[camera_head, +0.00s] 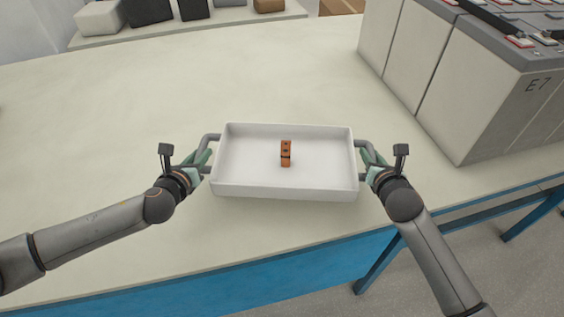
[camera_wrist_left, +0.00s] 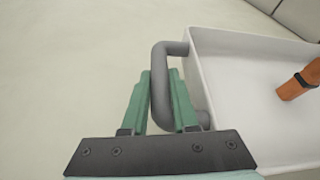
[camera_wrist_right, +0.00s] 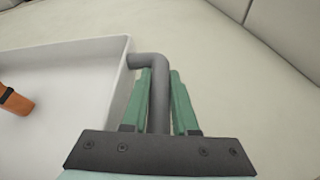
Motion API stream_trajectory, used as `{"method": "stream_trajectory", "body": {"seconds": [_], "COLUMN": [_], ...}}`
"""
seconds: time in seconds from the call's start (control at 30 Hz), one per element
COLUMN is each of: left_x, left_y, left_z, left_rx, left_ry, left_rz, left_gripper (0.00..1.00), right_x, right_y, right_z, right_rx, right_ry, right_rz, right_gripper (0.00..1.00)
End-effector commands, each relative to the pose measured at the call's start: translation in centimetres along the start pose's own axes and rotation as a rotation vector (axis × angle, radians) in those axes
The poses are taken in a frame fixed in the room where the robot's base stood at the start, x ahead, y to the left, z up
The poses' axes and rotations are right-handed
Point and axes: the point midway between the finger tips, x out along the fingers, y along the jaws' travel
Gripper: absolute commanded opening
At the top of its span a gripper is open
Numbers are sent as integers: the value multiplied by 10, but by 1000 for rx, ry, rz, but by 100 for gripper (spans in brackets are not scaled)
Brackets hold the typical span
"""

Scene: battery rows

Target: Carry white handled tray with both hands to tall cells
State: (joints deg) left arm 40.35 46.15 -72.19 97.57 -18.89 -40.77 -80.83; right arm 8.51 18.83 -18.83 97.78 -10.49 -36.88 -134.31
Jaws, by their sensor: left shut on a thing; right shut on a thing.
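The white handled tray (camera_head: 285,191) is over the table near its front edge, in the middle of the head view. A small orange piece with a dark band (camera_head: 286,153) stands or lies inside it. My left gripper (camera_head: 207,158) is shut on the tray's left grey handle (camera_wrist_left: 159,85). My right gripper (camera_head: 366,158) is shut on the right grey handle (camera_wrist_right: 157,95). The tall cells (camera_head: 480,95) stand at the right, large grey blocks marked E7 with red-trimmed terminals on top. I cannot tell whether the tray touches the table.
The pale table top (camera_head: 90,110) is clear to the left and behind the tray. A shelf with several dark and light blocks (camera_head: 148,12) is at the back left. The table's blue front frame (camera_head: 300,268) runs along the near edge.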

Motion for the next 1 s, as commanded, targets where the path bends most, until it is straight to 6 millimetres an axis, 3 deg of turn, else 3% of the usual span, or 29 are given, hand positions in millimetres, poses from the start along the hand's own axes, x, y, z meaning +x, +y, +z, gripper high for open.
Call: {"method": "stream_trajectory", "body": {"seconds": [0.37,1.0], "left_x": [4,18], "left_y": [3,10], "left_z": [-8,-42], "left_rx": [1,1], "left_ry": [-2,-2], "left_rz": [3,3], "left_gripper": [0,0], "right_x": [4,18], "right_y": [-3,-10], "right_z": [-8,-42], "right_rx": [-1,-1], "right_ry": [-3,-3], "right_rz": [-1,-1], "right_gripper": [0,0]}}
